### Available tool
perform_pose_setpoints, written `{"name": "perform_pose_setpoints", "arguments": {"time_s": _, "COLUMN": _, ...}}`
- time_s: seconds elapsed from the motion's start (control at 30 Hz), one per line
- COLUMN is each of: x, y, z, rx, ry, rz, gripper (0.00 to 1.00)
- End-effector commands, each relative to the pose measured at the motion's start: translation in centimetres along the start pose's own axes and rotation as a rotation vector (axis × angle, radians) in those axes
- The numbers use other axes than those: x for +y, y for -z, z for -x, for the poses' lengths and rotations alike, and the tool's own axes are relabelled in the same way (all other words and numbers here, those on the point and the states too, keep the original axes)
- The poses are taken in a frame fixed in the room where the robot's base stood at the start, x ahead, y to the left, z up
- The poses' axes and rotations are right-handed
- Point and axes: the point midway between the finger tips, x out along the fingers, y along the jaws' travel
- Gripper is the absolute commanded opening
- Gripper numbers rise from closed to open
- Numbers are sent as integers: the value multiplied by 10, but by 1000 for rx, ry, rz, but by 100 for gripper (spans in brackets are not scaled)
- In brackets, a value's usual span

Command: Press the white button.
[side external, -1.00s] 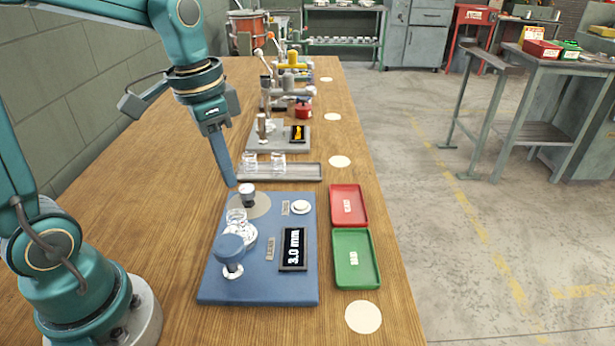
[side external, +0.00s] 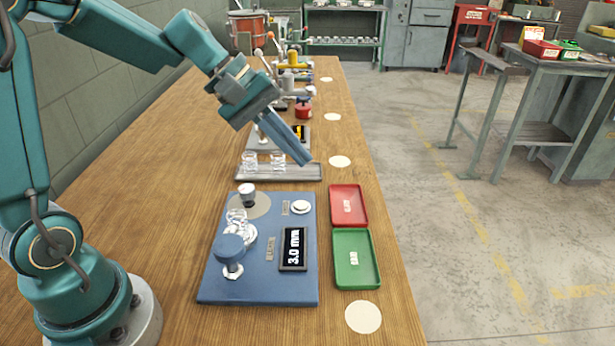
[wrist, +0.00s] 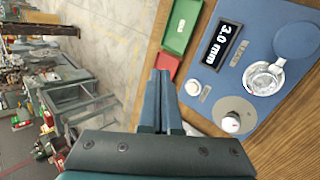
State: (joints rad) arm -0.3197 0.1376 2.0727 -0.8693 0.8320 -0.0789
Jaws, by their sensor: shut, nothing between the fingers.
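The white button (side external: 300,207) is a round cap on the upper right of the blue spring coiler plate (side external: 262,292). It also shows in the wrist view (wrist: 193,88), beside a small grey label. My gripper (side external: 306,160) is shut and empty, tilted down to the right in the air. In the side view its tips appear above the button, near the right end of the grey tray, and apart from the button. In the wrist view the shut fingers (wrist: 160,75) point toward the red tray, left of the button.
Red (side external: 348,204) and green (side external: 352,280) trays lie to the right. A grey tray (side external: 300,172) with glass pieces lies behind.

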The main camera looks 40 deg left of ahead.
Motion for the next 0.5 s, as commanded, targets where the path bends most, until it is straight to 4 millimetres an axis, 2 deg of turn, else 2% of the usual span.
{"name": "perform_pose_setpoints", "arguments": {"time_s": 0.1, "x": 4, "y": 22, "z": -7, "rx": 7, "ry": -84, "rz": 290, "gripper": 0}}
{"name": "perform_pose_setpoints", "arguments": {"time_s": 0.23, "x": 2, "y": 44, "z": -11, "rx": 17, "ry": -147, "rz": 525, "gripper": 0}}
{"name": "perform_pose_setpoints", "arguments": {"time_s": 0.33, "x": -4, "y": 56, "z": -15, "rx": 19, "ry": -170, "rz": 632, "gripper": 0}}
{"name": "perform_pose_setpoints", "arguments": {"time_s": 0.5, "x": -12, "y": 62, "z": -18, "rx": 19, "ry": -163, "rz": 667, "gripper": 0}}
